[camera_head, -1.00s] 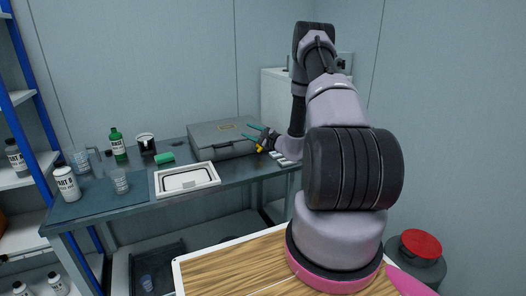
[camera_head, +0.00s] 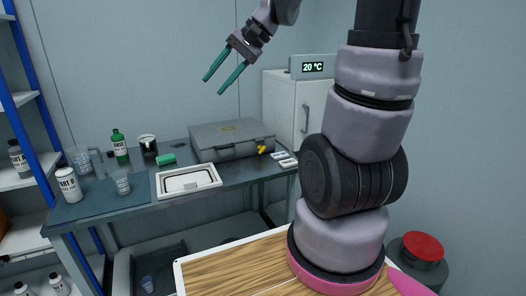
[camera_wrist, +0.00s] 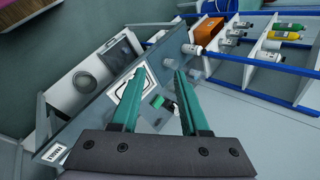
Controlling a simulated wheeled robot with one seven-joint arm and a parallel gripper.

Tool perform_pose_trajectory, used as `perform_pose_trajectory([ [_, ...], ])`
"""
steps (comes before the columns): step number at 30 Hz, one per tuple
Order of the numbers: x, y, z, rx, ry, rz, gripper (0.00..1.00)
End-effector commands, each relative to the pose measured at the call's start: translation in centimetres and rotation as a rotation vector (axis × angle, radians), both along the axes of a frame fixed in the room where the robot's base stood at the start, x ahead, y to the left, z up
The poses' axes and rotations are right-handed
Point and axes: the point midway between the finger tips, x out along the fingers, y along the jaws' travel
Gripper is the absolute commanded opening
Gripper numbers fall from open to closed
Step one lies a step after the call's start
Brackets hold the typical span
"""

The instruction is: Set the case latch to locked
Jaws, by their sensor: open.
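The grey case (camera_head: 230,141) lies closed on the bench, towards its back right. A yellow latch (camera_head: 262,150) sits on the case's front face near the right end. It is too small to read its setting. My gripper (camera_head: 221,87) is high above the bench, up and left of the case, well apart from it. Its two green fingers are spread with nothing between them. In the wrist view the gripper (camera_wrist: 158,90) also shows open and empty, pointing over the bench and shelves. I cannot make out the latch in the wrist view.
A white framed tray (camera_head: 188,181) is in front of the case. A green bottle (camera_head: 120,146), a labelled white jar (camera_head: 69,185) and clear beakers stand at left. A white cabinet (camera_head: 287,110) with a 20 °C display stands behind right. Blue shelving is at far left.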

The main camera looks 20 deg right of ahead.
Motion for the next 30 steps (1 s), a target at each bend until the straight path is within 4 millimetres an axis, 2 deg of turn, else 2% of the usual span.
perform_pose_trajectory([
  [1,-1.1,-0.2,0.5,-0.041,-0.023,0.005,0.45],
  [6,-3.4,-1.2,1.2,-0.148,-0.07,0.003,0.45],
  [18,-6.5,-3.0,2.4,-0.289,-0.141,-0.065,0.45],
  [20,-6.4,-3.1,2.4,-0.277,-0.116,-0.104,0.45],
  [30,-3.1,-1.5,1.4,-0.098,0.083,-0.233,0.45],
])
